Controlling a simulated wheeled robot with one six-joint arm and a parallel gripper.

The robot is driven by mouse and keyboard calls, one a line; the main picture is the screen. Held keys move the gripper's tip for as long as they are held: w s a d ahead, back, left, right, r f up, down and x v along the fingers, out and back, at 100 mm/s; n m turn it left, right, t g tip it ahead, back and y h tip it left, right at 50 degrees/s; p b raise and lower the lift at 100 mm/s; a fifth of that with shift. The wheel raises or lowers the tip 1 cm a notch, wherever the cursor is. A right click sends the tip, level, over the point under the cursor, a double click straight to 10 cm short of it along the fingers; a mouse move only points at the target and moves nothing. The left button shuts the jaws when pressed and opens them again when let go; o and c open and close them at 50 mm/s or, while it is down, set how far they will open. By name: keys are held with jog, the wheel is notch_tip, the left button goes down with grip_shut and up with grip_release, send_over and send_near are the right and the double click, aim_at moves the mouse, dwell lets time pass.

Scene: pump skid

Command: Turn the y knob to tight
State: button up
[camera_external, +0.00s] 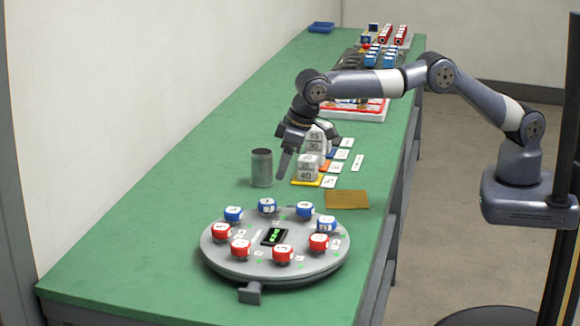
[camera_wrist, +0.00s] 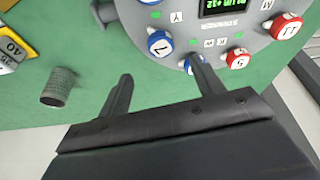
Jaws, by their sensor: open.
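A round grey turntable (camera_external: 213,258) stands on the near bench with a ring of blue and red knobs. In the external view my gripper (camera_external: 308,158) is above the bench, behind the disc.
A dark panel with a green readout (camera_external: 274,237) sits mid-disc. A grey ribbed can (camera_external: 262,168) stands behind it, left of my gripper. The green bench left of the can is clear.

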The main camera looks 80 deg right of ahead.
aim_at(268, 201)
jog(key=w+d+n+g+y, duration=0.2)
jog(key=d+n+y, duration=0.15)
jog(key=n, duration=0.75)
jog(key=p+x, duration=0.3)
jog(key=x, duration=0.7)
jog(key=shift+w+f, duration=0.2)
jog(key=c, duration=1)
